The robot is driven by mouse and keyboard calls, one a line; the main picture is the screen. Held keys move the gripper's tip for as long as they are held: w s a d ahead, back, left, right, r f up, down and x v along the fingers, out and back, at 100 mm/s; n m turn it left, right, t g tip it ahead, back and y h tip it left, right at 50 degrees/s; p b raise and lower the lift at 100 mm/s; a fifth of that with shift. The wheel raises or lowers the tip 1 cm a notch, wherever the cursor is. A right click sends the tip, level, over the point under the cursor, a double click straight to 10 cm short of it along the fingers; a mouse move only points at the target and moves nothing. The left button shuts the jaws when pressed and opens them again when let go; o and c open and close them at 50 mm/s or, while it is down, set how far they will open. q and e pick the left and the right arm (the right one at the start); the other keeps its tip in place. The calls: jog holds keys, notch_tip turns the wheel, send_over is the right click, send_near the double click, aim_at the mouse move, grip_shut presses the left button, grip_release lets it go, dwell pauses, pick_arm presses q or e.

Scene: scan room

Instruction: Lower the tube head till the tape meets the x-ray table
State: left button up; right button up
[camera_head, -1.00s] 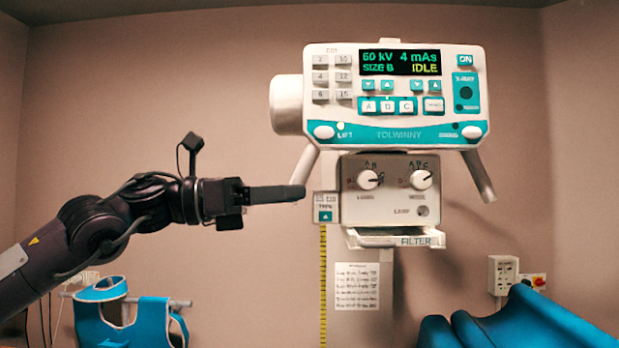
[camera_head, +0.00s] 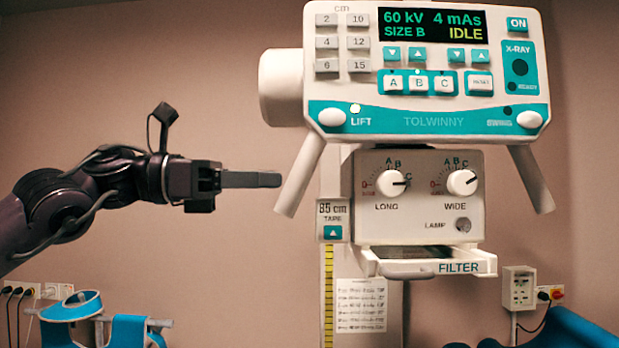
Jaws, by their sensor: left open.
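The tube head (camera_head: 425,120) is a white and teal unit at the upper right, its display reading 60 kV, 4 mAs, SIZE B, IDLE. A small light above its LIFT button (camera_head: 331,117) is lit. The yellow tape (camera_head: 328,295) hangs down from a TAPE box (camera_head: 333,220) reading 85 cm and runs out of the bottom of the picture. Its lower end is hidden. The x-ray table is not clearly seen. My left gripper (camera_head: 278,180) is left of the tube head, beside its left handle (camera_head: 300,175), apart from the buttons. My right gripper is not in view.
A blue apron (camera_head: 130,332) hangs on a rail at the lower left. Blue padded shapes (camera_head: 570,330) lie at the lower right. A printed sheet (camera_head: 361,305) hangs behind the tape.

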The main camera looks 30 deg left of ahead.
aim_at(292, 171)
pick_arm(q)
jog(key=d+p, duration=0.1)
jog(key=w+d+p, duration=0.2)
jog(key=d, duration=0.1)
jog(key=shift+w+r, duration=0.1)
jog(key=shift+r, duration=0.25)
jog(key=shift+p+x, duration=0.5)
jog(key=shift+x, duration=0.55)
jog(key=shift+w+f, duration=0.2)
jog(key=shift+w, duration=0.2)
jog(key=shift+f, duration=0.1)
jog(key=shift+d, duration=0.1)
jog(key=shift+c, duration=0.3)
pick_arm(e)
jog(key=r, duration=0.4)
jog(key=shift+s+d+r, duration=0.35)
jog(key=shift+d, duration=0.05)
pick_arm(q)
grip_shut()
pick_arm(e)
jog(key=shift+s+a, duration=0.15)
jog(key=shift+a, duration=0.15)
